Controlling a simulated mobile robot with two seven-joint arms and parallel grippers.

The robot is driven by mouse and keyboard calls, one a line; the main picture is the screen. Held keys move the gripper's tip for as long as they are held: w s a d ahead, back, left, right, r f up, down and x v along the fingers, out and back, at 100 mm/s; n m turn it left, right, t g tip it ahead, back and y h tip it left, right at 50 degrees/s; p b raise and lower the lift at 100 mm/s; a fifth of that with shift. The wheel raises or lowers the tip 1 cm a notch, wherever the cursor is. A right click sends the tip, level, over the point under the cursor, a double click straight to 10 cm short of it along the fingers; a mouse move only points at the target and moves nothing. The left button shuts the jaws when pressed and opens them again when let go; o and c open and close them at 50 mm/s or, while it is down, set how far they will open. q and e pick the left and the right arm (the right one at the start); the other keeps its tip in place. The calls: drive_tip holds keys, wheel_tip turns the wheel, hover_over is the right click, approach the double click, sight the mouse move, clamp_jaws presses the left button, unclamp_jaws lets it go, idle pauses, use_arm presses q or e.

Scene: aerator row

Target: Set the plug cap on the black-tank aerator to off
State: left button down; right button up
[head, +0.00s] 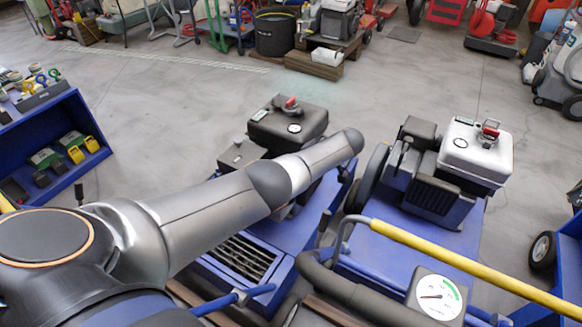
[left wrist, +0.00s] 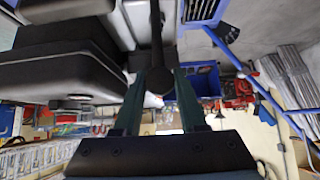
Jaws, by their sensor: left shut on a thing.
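The black-tank aerator (head: 288,128) stands in the middle of the head view, with a red fuel cap on its black tank. My left arm reaches across its blue deck and hides the engine's lower part; the left gripper is hidden there behind the arm. In the left wrist view my left gripper (left wrist: 158,76) is shut on a dark round-ended piece at the end of a dark stem, which looks like the plug cap (left wrist: 157,86). The black tank (left wrist: 55,76) fills that view's left side. The plug cap's seating is not clear. My right gripper is not in view.
A white-tank aerator (head: 470,155) stands close on the right, with a yellow bar (head: 460,262) and a round gauge (head: 437,297) in front. A blue shelf unit (head: 58,135) is at the left. Open concrete floor lies behind.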

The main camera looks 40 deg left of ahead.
use_arm(q)
drive_tip(key=shift+w+d+f+b, duration=0.1)
drive_tip(key=shift+d+f+b, duration=0.2)
drive_tip(key=shift+d+b, duration=0.45)
drive_tip(key=shift+w+d+f+b, duration=0.1)
drive_tip(key=shift+d+f+b, duration=0.2)
drive_tip(key=shift+d, duration=0.85)
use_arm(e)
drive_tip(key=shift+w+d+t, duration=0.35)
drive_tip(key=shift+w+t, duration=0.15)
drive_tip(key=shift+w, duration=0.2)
use_arm(q)
drive_tip(key=shift+c, duration=2.3)
unclamp_jaws()
drive_tip(key=shift+a+r, duration=0.1)
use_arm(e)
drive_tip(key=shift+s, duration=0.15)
use_arm(q)
drive_tip(key=shift+r, duration=0.1)
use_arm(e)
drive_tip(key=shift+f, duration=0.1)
